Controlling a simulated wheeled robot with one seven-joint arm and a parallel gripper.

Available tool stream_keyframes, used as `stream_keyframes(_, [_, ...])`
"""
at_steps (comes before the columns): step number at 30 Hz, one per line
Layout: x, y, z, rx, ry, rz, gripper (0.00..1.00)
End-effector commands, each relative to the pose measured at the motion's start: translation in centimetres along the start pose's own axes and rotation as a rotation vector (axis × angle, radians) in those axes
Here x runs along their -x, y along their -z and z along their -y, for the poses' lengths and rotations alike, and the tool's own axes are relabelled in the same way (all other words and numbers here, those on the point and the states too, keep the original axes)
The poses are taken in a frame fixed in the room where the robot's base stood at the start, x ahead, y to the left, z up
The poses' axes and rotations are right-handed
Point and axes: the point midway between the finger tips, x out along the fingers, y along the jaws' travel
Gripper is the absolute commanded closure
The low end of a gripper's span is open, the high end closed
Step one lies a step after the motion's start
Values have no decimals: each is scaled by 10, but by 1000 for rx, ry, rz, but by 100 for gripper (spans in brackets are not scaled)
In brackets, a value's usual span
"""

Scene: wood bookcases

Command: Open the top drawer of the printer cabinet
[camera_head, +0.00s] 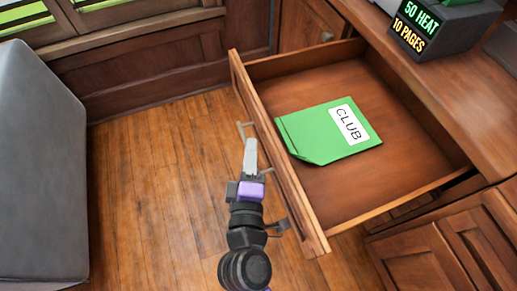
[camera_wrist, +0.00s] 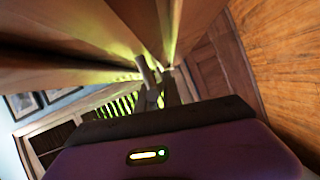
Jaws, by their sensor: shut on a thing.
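The top drawer (camera_head: 290,186) of the wooden printer cabinet (camera_head: 462,100) stands pulled far out, with its inside in plain view. A thin bar handle (camera_head: 243,127) sits on the outer face of its front panel. My gripper (camera_head: 250,143) is outside that panel, shut on the handle. In the wrist view, my gripper's fingers (camera_wrist: 161,82) are close together beside the wooden front. That view is dark there, and the grip itself is partly hidden.
A green folder labelled CLUB (camera_head: 330,131) lies in the drawer. A dark printer-like box with a lit display (camera_head: 416,28) stands on the cabinet top. A grey block-shaped object (camera_head: 42,165) is at the left. The wooden floor (camera_head: 150,190) between is clear.

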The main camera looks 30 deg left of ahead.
Motion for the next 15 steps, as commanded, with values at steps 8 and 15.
stream_keyframes(8, [2,3,3,0,4,4,100])
stream_keyframes(15, [2,3,3,0,4,4,100])
